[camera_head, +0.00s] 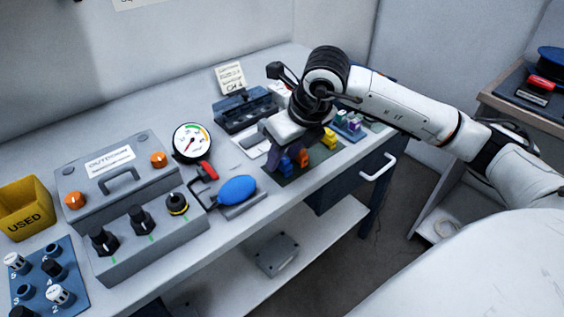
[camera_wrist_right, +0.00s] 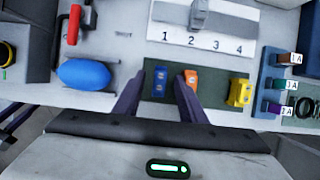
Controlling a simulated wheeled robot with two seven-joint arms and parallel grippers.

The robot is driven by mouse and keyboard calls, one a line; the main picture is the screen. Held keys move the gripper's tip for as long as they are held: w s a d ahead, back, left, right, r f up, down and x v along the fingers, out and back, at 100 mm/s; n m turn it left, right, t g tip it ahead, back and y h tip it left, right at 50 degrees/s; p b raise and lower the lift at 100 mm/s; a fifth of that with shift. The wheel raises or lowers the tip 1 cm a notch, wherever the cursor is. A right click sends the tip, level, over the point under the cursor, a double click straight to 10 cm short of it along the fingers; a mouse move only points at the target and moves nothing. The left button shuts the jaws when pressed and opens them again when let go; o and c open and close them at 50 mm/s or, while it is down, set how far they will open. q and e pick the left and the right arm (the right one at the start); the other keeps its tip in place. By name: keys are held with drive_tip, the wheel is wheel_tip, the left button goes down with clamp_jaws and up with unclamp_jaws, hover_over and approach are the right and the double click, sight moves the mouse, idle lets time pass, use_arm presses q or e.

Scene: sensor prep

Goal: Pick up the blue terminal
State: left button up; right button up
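The blue terminal (camera_wrist_right: 160,82) stands on a dark green mat (camera_wrist_right: 212,97), left of an orange terminal (camera_wrist_right: 191,78) and a yellow terminal (camera_wrist_right: 240,92). In the head view the blue terminal (camera_head: 285,164) is partly covered by my right gripper (camera_head: 284,156). In the right wrist view my right gripper (camera_wrist_right: 158,85) is open, with its purple fingers on either side of the blue terminal. The right finger overlaps the orange terminal's edge. I cannot tell whether the fingers touch the blue terminal. My left gripper is not in view.
A blue oval object (camera_head: 238,190) and a round gauge (camera_head: 192,141) lie left of the mat. A grey control box (camera_head: 120,185) fills the bench's left part. A numbered white plate (camera_wrist_right: 205,35) lies behind the mat, and a blue rack (camera_wrist_right: 268,85) stands at its right.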

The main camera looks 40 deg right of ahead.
drive_tip(key=shift+x, duration=0.8)
drive_tip(key=shift+r, duration=0.1)
clamp_jaws()
wheel_tip(320, 180, up, 10)
drive_tip(key=shift+p, duration=0.35)
